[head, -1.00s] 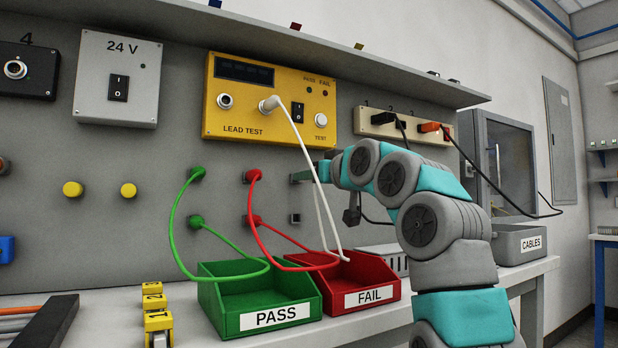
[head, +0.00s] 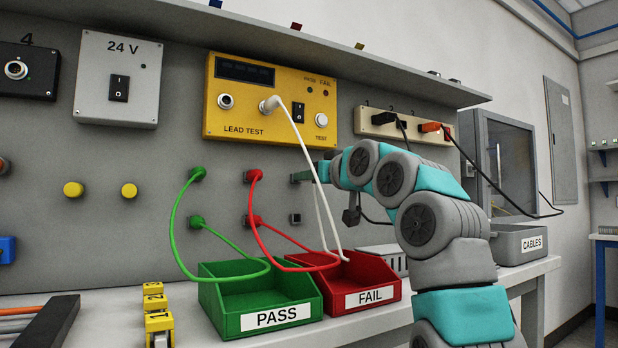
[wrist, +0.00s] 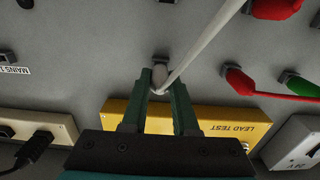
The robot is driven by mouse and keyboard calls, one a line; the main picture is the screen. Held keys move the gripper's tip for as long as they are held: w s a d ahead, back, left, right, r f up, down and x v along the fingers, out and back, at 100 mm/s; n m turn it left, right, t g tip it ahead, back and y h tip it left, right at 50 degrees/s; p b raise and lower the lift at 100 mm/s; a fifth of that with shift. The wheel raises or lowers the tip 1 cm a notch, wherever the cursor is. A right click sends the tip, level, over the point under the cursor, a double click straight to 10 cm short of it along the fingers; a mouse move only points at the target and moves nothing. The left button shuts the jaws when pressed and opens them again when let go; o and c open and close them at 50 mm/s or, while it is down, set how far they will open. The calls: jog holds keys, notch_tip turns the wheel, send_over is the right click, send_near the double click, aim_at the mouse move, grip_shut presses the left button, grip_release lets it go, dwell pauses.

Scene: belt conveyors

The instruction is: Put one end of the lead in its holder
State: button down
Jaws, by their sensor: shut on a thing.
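The white lead (head: 299,145) has one plug in the socket of the yellow lead test box (head: 231,112) and hangs down in a loop to the red tray. My gripper (wrist: 161,84) is shut on the lead's other plug (wrist: 158,76), which also has the white cord rising from it in the wrist view. A small dark square holder (wrist: 160,59) sits on the grey panel right at the plug's tip. I cannot tell if the tip is inside it. In the head view my gripper (head: 303,177) is against the panel and hides the plug.
A green lead (head: 172,225) and a red lead (head: 263,235) sit in panel holders to the left. An empty square holder (head: 295,218) is below my gripper. The green PASS tray (head: 218,304) and red FAIL tray (head: 338,301) stand on the bench beneath.

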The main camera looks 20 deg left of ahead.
jog(key=shift+w+a+p, duration=0.3)
jog(key=shift+a+p, duration=0.05)
jog(key=shift+a, duration=0.05)
dwell(0.4)
jog(key=c, duration=0.6)
grip_release()
jog(key=shift+s+d+f+b, duration=0.1)
jog(key=shift+s+d+b, duration=0.25)
jog(key=shift+d, duration=0.1)
jog(key=b+v, duration=0.1)
jog(key=v, duration=0.5)
jog(key=shift+s+d+b, duration=0.25)
jog(key=shift+b, duration=0.05)
